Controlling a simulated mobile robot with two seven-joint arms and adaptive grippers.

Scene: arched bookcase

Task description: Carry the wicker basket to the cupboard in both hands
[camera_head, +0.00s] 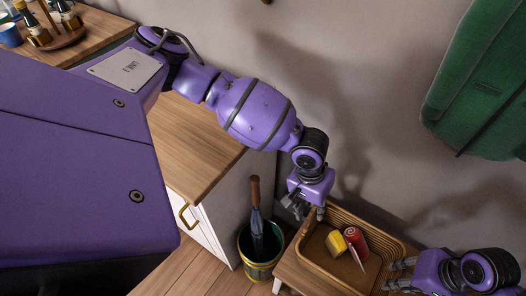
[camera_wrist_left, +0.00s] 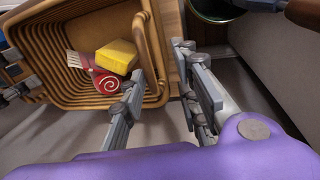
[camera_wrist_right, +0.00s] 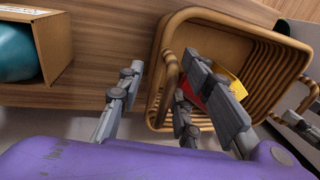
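The wicker basket (camera_head: 391,248) sits on a low wooden bench (camera_head: 291,271) against the wall. It holds a yellow block (camera_head: 336,243), a red roll (camera_head: 355,238) and something like a brush (camera_wrist_left: 76,60). My left gripper (camera_head: 305,209) is open at the basket's left end. In the left wrist view, its fingers lie on either side of the end wall (camera_wrist_left: 153,50), apart from each other. My right gripper (camera_head: 391,276) is open at the opposite end. In the right wrist view, its fingers lie on either side of the rim (camera_wrist_right: 160,60). Contact with the wicker cannot be told.
A white cabinet with a wooden top (camera_head: 205,150) stands left of the basket. A bucket (camera_head: 262,270) with an umbrella (camera_head: 256,215) stands between them. A green coat (camera_head: 480,90) hangs above right. A cardboard box (camera_wrist_right: 55,60) with a teal object is near my right gripper.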

